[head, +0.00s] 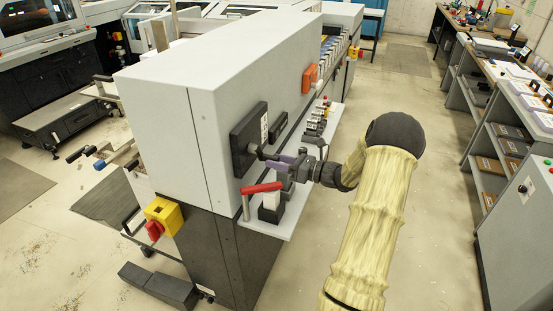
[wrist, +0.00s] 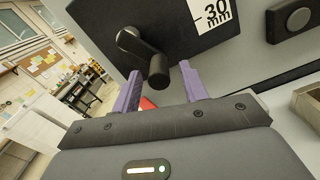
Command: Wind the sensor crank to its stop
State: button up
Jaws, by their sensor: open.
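The sensor crank (wrist: 140,45) is a black arm with a rounded handle, mounted on a dark square plate (head: 243,141) on the machine's grey side. The plate carries a white "30 mm" label (wrist: 212,14). The crank (head: 258,152) shows in the head view just left of my gripper (head: 280,162). My gripper (wrist: 160,70) has purple fingers and is open. In the wrist view the handle's end appears between the two fingertips, with a gap on each side. I cannot tell how deep it sits between them.
A red lever (head: 262,187) stands on the small shelf below my gripper. A yellow-and-red switch (head: 160,218) is on the machine's near corner. An orange part (head: 310,77) sticks out farther along. Right of my arm, the floor is clear up to the shelving (head: 500,150).

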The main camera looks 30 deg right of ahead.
jog(key=shift+w+a, duration=0.25)
jog(key=shift+w, duration=0.05)
grip_shut()
jog(key=shift+d+n+b, duration=0.15)
jog(key=shift+n+b, duration=0.15)
jog(key=shift+b, duration=0.05)
